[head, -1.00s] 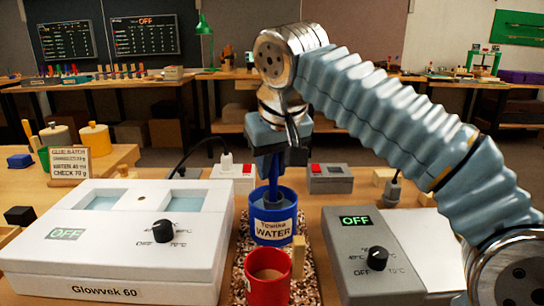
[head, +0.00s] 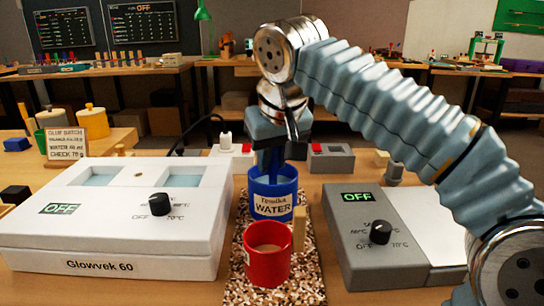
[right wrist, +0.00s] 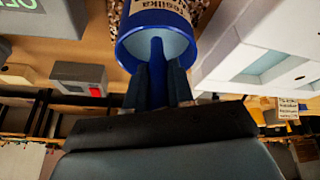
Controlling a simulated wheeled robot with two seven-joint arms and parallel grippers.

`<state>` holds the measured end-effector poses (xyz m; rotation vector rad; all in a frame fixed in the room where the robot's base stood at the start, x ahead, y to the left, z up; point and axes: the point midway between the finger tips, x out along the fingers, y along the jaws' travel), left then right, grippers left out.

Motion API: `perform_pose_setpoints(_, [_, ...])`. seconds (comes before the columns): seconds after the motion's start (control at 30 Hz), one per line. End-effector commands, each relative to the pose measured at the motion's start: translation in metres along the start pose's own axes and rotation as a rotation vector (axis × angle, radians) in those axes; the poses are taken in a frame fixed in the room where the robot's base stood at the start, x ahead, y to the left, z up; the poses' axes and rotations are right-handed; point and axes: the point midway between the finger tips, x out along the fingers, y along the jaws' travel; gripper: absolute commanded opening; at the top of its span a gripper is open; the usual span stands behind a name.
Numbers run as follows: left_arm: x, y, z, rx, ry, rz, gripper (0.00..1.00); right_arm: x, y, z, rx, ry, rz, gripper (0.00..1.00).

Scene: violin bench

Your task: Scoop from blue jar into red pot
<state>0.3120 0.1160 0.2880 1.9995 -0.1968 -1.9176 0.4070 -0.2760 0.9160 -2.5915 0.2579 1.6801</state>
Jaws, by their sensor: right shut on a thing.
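The blue jar (head: 286,187), labelled "Tesulka WATER", stands upright on a speckled mat (head: 310,262). The red pot (head: 268,268) stands just in front of it on the same mat, with something brownish inside. My right gripper (head: 268,160) points down right at the jar's mouth. It is shut on a blue handle (right wrist: 158,62), which goes down into the jar in the right wrist view. The handle's lower end is hidden inside the jar. The jar's pale inside shows around it. My left gripper is not in view.
A white Glowvek 60 unit (head: 110,240) stands left of the mat and a grey heater unit (head: 365,255) right of it, both reading OFF. A small wooden block (head: 299,228) stands beside the pot. Small switch boxes (head: 331,158) stand behind the jar.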

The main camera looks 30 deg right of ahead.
Motion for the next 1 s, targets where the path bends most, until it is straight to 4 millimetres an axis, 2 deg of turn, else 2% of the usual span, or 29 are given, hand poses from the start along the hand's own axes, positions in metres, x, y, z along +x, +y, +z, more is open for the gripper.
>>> perform_pose_setpoints(0.33, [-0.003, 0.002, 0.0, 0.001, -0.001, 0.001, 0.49, -0.003, 0.0, -0.001, 0.0, 0.0, 0.0, 0.0])
perform_pose_setpoints(0.83, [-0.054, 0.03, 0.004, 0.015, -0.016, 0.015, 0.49, -0.056, 0.003, -0.025, 0.0, 0.0, 0.0, 0.0])
perform_pose_setpoints(1.0, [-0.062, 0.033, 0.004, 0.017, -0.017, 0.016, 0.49, -0.071, 0.004, -0.032, 0.0, 0.001, -0.001, 0.0])
